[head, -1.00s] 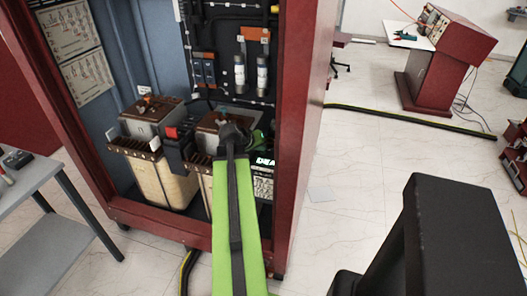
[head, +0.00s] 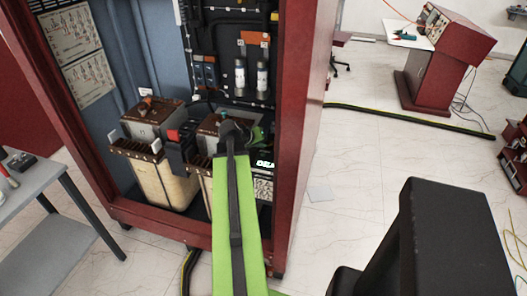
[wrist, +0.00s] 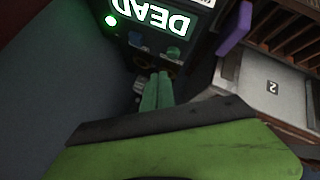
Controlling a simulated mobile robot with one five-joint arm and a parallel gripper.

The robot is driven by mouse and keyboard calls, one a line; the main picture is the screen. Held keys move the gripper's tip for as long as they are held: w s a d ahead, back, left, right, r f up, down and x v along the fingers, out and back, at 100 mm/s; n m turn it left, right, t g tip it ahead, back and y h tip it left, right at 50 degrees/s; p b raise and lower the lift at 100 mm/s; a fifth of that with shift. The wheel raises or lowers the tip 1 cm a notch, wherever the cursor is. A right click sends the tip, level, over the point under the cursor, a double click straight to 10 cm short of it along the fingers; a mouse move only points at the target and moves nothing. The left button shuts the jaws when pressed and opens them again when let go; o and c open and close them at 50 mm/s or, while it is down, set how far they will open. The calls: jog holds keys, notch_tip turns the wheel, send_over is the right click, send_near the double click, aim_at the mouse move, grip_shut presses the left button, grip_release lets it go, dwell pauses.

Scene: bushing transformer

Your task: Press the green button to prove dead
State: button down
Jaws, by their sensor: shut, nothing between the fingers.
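In the wrist view, a dark tester box shows a lit "DEAD" display (wrist: 153,14), upside down in the picture, and a glowing green lamp (wrist: 111,20). Below the display are a green button (wrist: 173,52) and a darker teal knob or button (wrist: 134,38). My gripper (wrist: 161,76) has its green fingers together, with the tips just below the green button in the picture. I cannot tell whether they touch it. In the head view, the lit display (head: 264,164) shows partly at the cabinet's right side, and my arm hides much of the box.
The red cabinet (head: 300,130) has a front post close to the right of my arm. Brown-topped transformers (head: 160,180) stand inside, left of my arm. A grey table (head: 45,190) is at the left. The floor right of the cabinet is mostly open.

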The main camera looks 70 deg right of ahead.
aim_at(262, 157)
notch_tip(262, 157, up, 4)
jog(key=p, duration=0.2)
jog(key=shift+f+p, duration=0.2)
jog(key=shift+p, duration=0.15)
dwell(0.3)
jog(key=w+a+n+t+p, duration=0.1)
jog(key=w+a+n+t, duration=0.15)
jog(key=w+a, duration=1.05)
jog(key=w+a+n+t+p, duration=0.1)
jog(key=w+a+n+t, duration=0.15)
jog(key=w+a, duration=1.05)
jog(key=w+a+f+n+t+y, duration=0.1)
jog(key=w+a+n+y, duration=0.1)
jog(key=w+a, duration=0.5)
jog(key=w+a+f+n+y, duration=0.15)
jog(key=w+a, duration=0.35)
jog(key=a, duration=0.5)
jog(key=s+a+f+n+g+y, duration=0.1)
jog(key=s+a+y, duration=0.1)
jog(key=a, duration=0.9)
jog(key=s+a+f+n+g+y, duration=0.1)
jog(key=s+a, duration=0.4)
jog(key=a, duration=0.7)
jog(key=shift+n+g+y+p, duration=0.4)
jog(key=shift+n+g+y, duration=0.4)
jog(key=shift+y, duration=0.35)
